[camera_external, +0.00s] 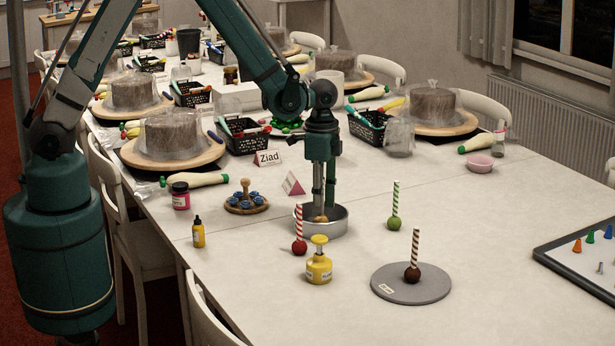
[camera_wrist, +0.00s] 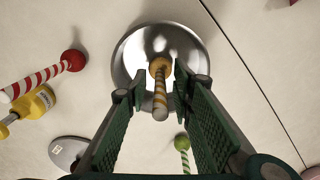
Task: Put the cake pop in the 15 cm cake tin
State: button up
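The round metal cake tin (camera_external: 336,226) stands on the white table below my gripper (camera_external: 321,204). It fills the upper middle of the wrist view (camera_wrist: 126,66). I cannot tell whether the ball touches the tin floor.
A brown cake pop (camera_external: 413,272) stands on a grey disc (camera_external: 392,288). A wooden stand (camera_external: 246,205) is left.

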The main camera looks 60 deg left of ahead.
dwell(0.8)
jog(key=shift+s+a+r, duration=0.15)
jog(key=shift+r, duration=0.3)
jog(key=shift+s+a+r, duration=0.1)
jog(key=shift+a+r, duration=0.05)
jog(key=shift+r, duration=0.25)
jog(key=s+a+r+n+t, duration=0.2)
jog(key=s+a+r, duration=0.3)
jog(key=r, duration=0.4)
jog(key=s+a+r+n+t, duration=0.1)
jog(key=s+a+r+n, duration=0.15)
jog(key=s+r, duration=0.5)
jog(key=s+a+r+n+t, duration=0.2)
jog(key=s+a+r, duration=0.3)
jog(key=r, duration=0.5)
jog(key=s+a+r+n+t, duration=0.2)
jog(key=s+a, duration=0.2)
jog(key=s, duration=0.7)
jog(key=shift+n, duration=0.35)
